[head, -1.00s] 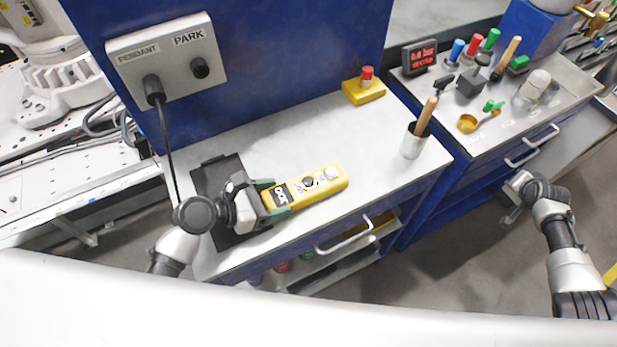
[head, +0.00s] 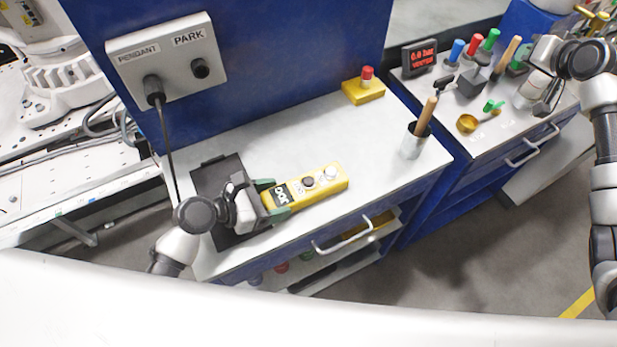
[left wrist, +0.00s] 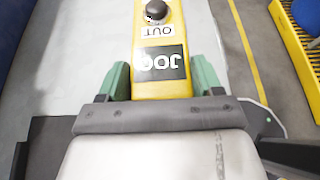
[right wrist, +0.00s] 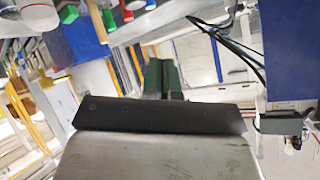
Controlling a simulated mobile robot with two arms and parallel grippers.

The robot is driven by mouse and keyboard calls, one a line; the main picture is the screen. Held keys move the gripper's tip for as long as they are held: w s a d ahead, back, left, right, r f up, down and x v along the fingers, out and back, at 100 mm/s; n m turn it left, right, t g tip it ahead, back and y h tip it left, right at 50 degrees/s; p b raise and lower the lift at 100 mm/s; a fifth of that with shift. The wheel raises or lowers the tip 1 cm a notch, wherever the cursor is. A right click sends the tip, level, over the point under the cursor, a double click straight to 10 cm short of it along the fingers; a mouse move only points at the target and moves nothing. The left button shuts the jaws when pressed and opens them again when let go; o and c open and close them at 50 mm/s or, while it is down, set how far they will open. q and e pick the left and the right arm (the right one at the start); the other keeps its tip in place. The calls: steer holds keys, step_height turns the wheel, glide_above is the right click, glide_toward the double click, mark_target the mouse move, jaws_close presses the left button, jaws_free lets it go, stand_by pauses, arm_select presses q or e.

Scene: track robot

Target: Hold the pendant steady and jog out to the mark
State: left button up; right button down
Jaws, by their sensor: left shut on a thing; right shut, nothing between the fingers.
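The yellow pendant (head: 327,179) lies on the grey bench top in the head view. It has a dark JOG display and round buttons. My left gripper (head: 268,196) is shut on its near left end. In the left wrist view the pendant (left wrist: 160,95) sits between the green fingers, with the JOG display and an OUT button label showing. My right gripper (right wrist: 160,75) is shut and empty in the right wrist view. In the head view my right arm is raised at the far right, by the tool bench; its fingertips are hard to make out there. I cannot make out the mark.
A grey panel (head: 168,58) labelled PENDANT and PARK has a cable plugged in. A red button on a yellow box (head: 364,92) and a cup (head: 412,146) with a wooden-handled tool stand on the bench. A display (head: 418,57) and several tools fill the right bench.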

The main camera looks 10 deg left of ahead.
steer(key=s+a+f+n+g+y, duration=0.25)
steer(key=a+n, duration=0.45)
steer(key=a, duration=0.6)
steer(key=n+g+y, duration=0.3)
steer(key=n+g, duration=0.4)
steer(key=n, duration=1.2)
glide_above(309, 183)
step_height(309, 183, down, 3)
steer(key=shift+t, duration=0.25)
steer(key=shift+f, duration=0.15)
steer(key=shift+f, duration=4.25)
steer(key=shift+f, duration=0.1)
steer(key=shift+f, duration=0.3)
